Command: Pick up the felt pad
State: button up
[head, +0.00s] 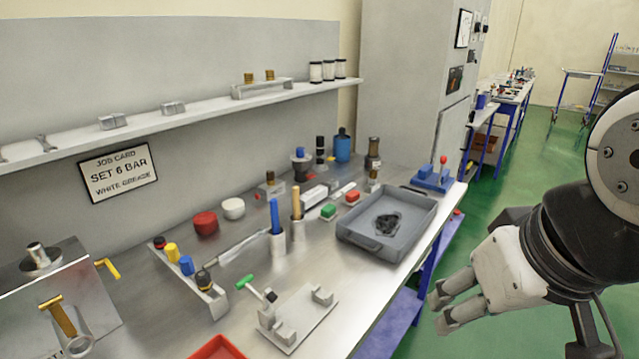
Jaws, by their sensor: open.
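A dark, nearly black flat patch (388,222) lies on the floor of the grey tray (364,243), at the right end of the bench. I cannot tell whether this is the felt pad, and no other thing in view is clearly a felt pad. My gripper (440,311) is at the lower right, beyond the bench's front edge, with its fingers pointing left. It is open and apart from the tray, with nothing visible between its fingers.
A blue fixture with a red knob (434,176) stands right of the tray. A metal plate with clamps (297,318) lies nearer. A shelf (180,119) runs above.

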aim_at(353, 198)
jog(key=i+l+u, duration=0.15)
jog(key=u, duration=0.2)
jog(key=i+l+u, duration=0.1)
jog(key=u, duration=0.25)
jog(key=l+u, duration=0.35)
jog(key=i+l+u, duration=0.1)
jog(key=l, duration=0.5)
jog(key=i+l+u, duration=0.15)
jog(key=l, duration=0.4)
jog(key=i+l+u, duration=0.1)
jog(key=l, duration=0.5)
jog(key=i+l+u, duration=0.15)
jog(key=l, duration=1.6)
